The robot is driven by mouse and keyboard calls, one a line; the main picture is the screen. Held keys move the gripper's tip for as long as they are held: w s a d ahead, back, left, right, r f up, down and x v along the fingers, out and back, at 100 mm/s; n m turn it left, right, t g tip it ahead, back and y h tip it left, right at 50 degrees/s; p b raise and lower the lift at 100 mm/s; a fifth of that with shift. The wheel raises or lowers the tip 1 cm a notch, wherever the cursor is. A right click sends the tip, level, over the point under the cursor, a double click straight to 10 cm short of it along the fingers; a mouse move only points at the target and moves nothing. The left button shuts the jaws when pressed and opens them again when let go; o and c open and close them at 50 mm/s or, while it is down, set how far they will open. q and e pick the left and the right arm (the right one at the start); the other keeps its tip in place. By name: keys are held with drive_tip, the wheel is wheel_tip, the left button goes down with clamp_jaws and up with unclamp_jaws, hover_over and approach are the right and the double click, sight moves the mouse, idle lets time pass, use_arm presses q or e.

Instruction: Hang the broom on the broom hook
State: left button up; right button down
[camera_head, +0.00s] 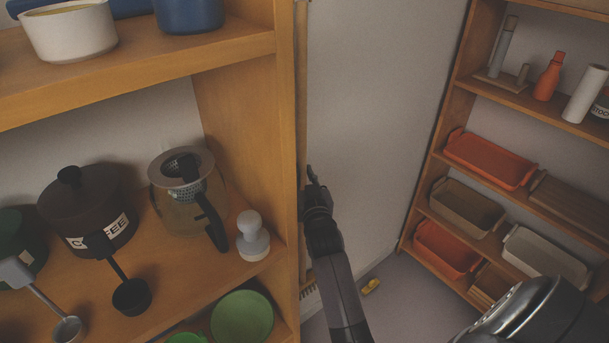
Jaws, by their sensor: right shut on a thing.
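The broom's pale wooden handle (302,90) stands upright along the edge of the left cabinet. Its bristles (309,299) show low down, beside the cabinet's foot and close to the floor. My right gripper (309,180) is shut on the handle about midway along its visible length, and my dark arm partly covers the lower handle. The top of the handle runs up to the picture's upper edge, where I cannot make out the broom hook clearly. My left gripper is not in view.
The left shelf unit (288,150) holds a coffee canister (88,208), a glass coffee maker (188,195) and a tamper (252,236). A right shelf (525,94) holds bins and bottles. The wall between the shelves is bare.

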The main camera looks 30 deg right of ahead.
sight(303, 143)
drive_tip(key=shift+f, duration=0.15)
idle(0.7)
drive_tip(key=c, duration=1.5)
unclamp_jaws()
drive_tip(key=shift+o, duration=0.4)
drive_tip(key=shift+f, duration=0.15)
wheel_tip(303, 143, up, 10)
drive_tip(key=shift+r, duration=0.1)
